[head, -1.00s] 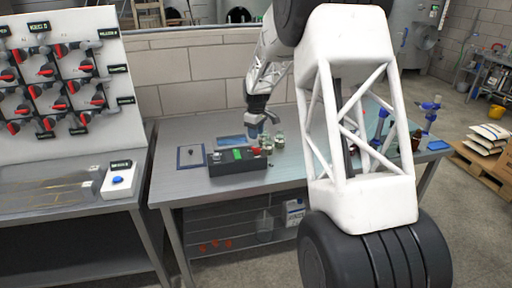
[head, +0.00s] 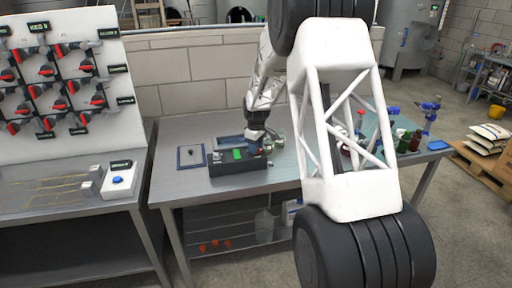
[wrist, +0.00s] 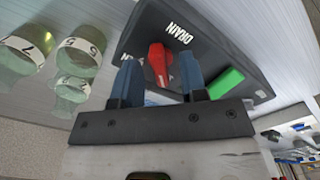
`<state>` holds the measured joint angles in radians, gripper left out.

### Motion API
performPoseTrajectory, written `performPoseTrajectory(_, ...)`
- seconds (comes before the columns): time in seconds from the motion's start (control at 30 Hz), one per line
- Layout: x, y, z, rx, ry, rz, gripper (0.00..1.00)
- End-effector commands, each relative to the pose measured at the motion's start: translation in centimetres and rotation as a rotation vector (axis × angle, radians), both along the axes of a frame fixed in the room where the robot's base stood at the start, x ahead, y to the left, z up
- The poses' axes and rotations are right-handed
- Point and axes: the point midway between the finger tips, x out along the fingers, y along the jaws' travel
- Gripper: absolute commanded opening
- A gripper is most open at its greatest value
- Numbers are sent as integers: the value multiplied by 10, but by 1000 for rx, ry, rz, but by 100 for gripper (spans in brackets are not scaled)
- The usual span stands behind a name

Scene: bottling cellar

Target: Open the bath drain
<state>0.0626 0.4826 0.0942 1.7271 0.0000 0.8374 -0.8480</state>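The bath is a dark box (head: 225,169) on the steel bench; it also fills the upper wrist view (wrist: 215,50), with the word DRAIN printed on it. A red drain handle (wrist: 157,58) stands on its top beside the lettering. My gripper (wrist: 160,72) is over the box with its two blue fingers apart, one on each side of the red handle. Narrow gaps show between the fingers and the handle. In the head view my gripper (head: 256,146) hides the handle. A bright green block (wrist: 226,83) is on the box, right of the fingers.
Several numbered glass jars (wrist: 82,52) stand close to the left of my gripper in the wrist view. A flat dark-framed tray (head: 191,156) lies left of the box. Bottles (head: 404,140) and a blue stand (head: 430,112) are at the bench's right. A valve panel (head: 60,80) stands at left.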

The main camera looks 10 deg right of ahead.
Motion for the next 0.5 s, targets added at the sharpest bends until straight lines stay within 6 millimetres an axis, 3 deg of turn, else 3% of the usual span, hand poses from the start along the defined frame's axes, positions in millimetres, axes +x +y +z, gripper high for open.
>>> performPoseTrajectory(0.07,0,0,0,0,0,0,38)
performPoseTrajectory(0.3,0,0,0,0,0,0,1)
performPoseTrajectory(0.5,0,0,0,0,0,-2,0)
